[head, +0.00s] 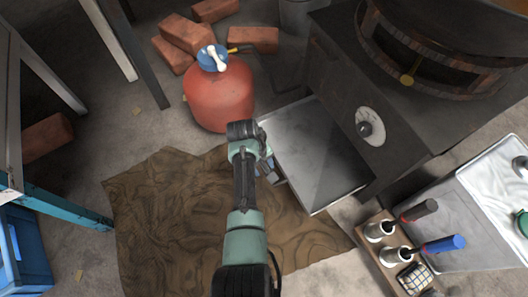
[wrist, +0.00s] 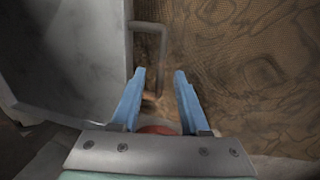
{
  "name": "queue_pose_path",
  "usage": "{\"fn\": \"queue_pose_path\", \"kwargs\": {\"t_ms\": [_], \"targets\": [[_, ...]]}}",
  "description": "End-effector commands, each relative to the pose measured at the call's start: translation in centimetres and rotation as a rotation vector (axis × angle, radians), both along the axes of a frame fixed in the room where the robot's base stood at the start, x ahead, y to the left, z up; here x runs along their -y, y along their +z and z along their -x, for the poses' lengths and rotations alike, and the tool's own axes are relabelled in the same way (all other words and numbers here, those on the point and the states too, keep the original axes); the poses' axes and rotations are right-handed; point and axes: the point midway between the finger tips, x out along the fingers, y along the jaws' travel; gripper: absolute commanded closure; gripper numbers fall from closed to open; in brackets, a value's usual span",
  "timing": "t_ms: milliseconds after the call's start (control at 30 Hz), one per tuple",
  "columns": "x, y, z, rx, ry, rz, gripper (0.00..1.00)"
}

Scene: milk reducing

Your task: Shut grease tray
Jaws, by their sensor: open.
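The grease tray (head: 322,150) is a flat grey metal tray. It is pulled out from under the dark stove (head: 335,75), toward the lower left. In the wrist view the tray (wrist: 80,55) fills the left side, and its thin bar handle (wrist: 150,27) sticks out from its edge. My gripper (head: 272,172) is at the tray's left outer edge in the head view. In the wrist view my gripper (wrist: 160,71) is open, with its blue fingers apart. The handle's bar shows between the fingertips; I cannot tell how deep it sits. The handle is hard to make out in the head view.
A red gas bottle (head: 220,95) stands left of the tray, with bricks (head: 185,35) behind it. A brown cloth (head: 150,205) covers the floor below my arm. A wooden box (head: 385,255) with brushes stands right of the tray, near a metal-topped table (head: 475,200).

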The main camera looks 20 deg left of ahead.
Motion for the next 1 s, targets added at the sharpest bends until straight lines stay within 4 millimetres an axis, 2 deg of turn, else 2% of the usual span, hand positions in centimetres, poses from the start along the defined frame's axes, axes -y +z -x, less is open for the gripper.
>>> {"fn": "queue_pose_path", "kwargs": {"t_ms": [33, 133, 500, 533, 767, 1000], "targets": [[0.07, -0.86, -0.12, 0.001, -0.001, -0.001, 0.55], [0.15, -1.36, -0.22, 0.001, -0.001, -0.001, 0.55], [0.20, -1.54, -0.28, 0.001, -0.001, -0.001, 0.55], [0.20, -1.54, -0.28, 0.001, -0.001, -0.001, 0.57], [0.19, -1.54, -0.28, 0.001, -0.001, -0.001, 0.98], [0.18, -1.55, -0.28, 0.001, -0.001, -0.001, 1.00]]}}
